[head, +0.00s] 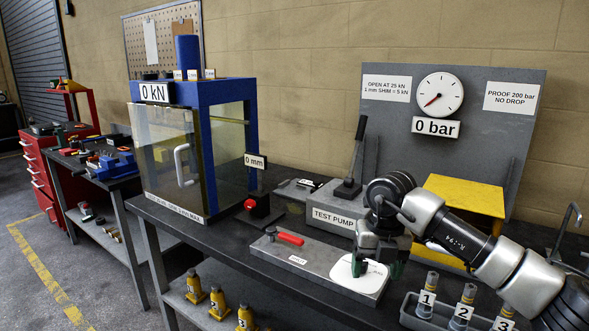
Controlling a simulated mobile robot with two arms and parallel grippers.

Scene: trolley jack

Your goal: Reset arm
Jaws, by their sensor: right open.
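My right arm comes in from the right, silver and black. Its gripper (377,268) points down, with its fingers apart, in front of the yellow block at the bench's right. A white rounded piece (348,285) on the grey plate (325,279) lies just under and beside the fingers; I cannot tell whether they touch it. I see nothing held between the fingers. My left gripper is not in view.
A blue press (217,95) with a glass door stands on the bench, reading 0 kN. The test pump (334,217) has an upright black lever (355,150). A gauge panel (459,157) stands behind. Numbered cylinders (461,305) sit front right. A red-handled tool (286,238) lies on the plate.

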